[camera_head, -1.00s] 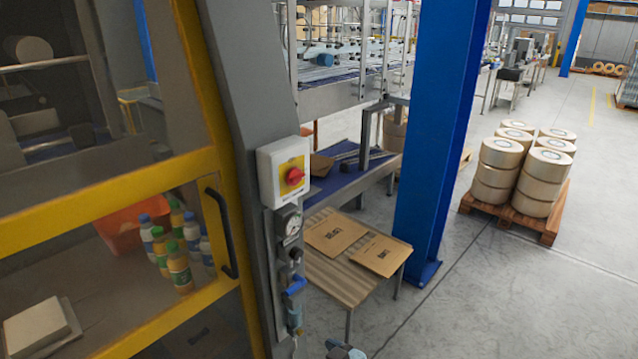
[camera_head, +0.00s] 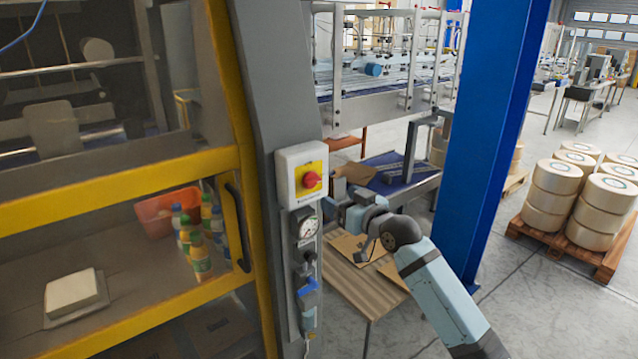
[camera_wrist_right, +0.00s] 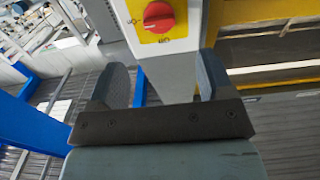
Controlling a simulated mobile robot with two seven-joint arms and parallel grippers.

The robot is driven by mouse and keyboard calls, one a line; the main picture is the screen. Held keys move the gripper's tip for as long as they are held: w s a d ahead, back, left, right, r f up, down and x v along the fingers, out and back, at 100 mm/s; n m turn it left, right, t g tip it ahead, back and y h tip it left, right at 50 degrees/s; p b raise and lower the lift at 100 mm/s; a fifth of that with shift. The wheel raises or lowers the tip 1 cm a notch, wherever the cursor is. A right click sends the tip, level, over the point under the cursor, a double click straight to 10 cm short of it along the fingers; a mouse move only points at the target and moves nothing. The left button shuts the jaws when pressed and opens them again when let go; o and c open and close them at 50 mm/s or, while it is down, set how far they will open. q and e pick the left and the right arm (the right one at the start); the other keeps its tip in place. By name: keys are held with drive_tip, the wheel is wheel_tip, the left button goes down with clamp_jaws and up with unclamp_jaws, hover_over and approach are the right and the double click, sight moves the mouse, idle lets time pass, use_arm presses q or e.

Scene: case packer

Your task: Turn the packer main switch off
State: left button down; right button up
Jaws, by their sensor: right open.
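The packer main switch is a red rotary knob (camera_head: 312,179) on a yellow plate, on a white box (camera_head: 287,178) fixed to the grey machine post. In the right wrist view the red knob (camera_wrist_right: 158,17) is at the top, beyond the fingers, with markings on the yellow plate beside it. My right gripper (camera_head: 338,186) is just right of the switch box in the head view, partly hidden by its own arm. In the wrist view its two fingers (camera_wrist_right: 170,82) are apart with nothing between them, and the knob is not between them. My left gripper is not in view.
Below the switch sit a pressure gauge (camera_head: 307,225) and a blue valve (camera_head: 308,287). A door with a yellow frame (camera_head: 120,190) and black handle (camera_head: 238,228) is to the left. A wooden table (camera_head: 362,290) with cardboard lies below my arm. A blue column (camera_head: 490,140) stands to the right.

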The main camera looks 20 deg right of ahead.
sight(315, 183)
drive_tip(key=p+x, duration=0.1)
drive_tip(key=x, duration=0.8)
drive_tip(key=c, duration=0.9)
